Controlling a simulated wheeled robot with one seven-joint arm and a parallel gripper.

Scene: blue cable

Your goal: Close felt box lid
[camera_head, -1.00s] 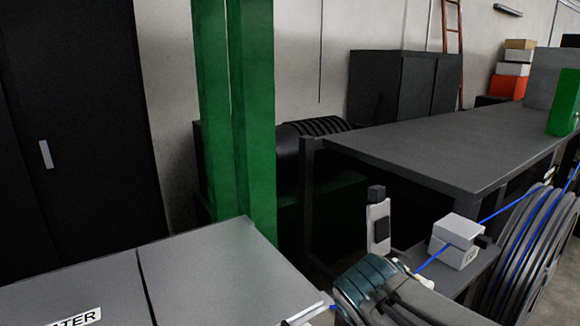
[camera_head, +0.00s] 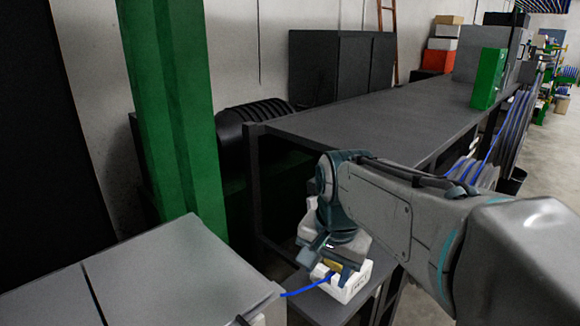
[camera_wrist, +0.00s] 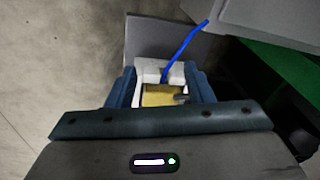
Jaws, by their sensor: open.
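The white felt box (camera_head: 352,286) sits on a small dark shelf, below my gripper (camera_head: 338,262) in the head view. Yellow felt shows under the gripper there. In the wrist view, the white box (camera_wrist: 148,70) and its yellow felt (camera_wrist: 165,95) lie between the two blue-grey fingers of my gripper (camera_wrist: 162,86). The fingers are apart, one on each side of the box. I cannot tell if they touch it. A blue cable (camera_head: 305,288) runs from the box to the left; the wrist view shows it too (camera_wrist: 185,50). The lid's exact position is hidden by my gripper.
A grey cabinet top (camera_head: 165,280) lies at the lower left, close to the box. A green post (camera_head: 170,110) stands behind it. A long dark table (camera_head: 390,110) extends behind my arm. Cable reels (camera_head: 500,140) stand at the right.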

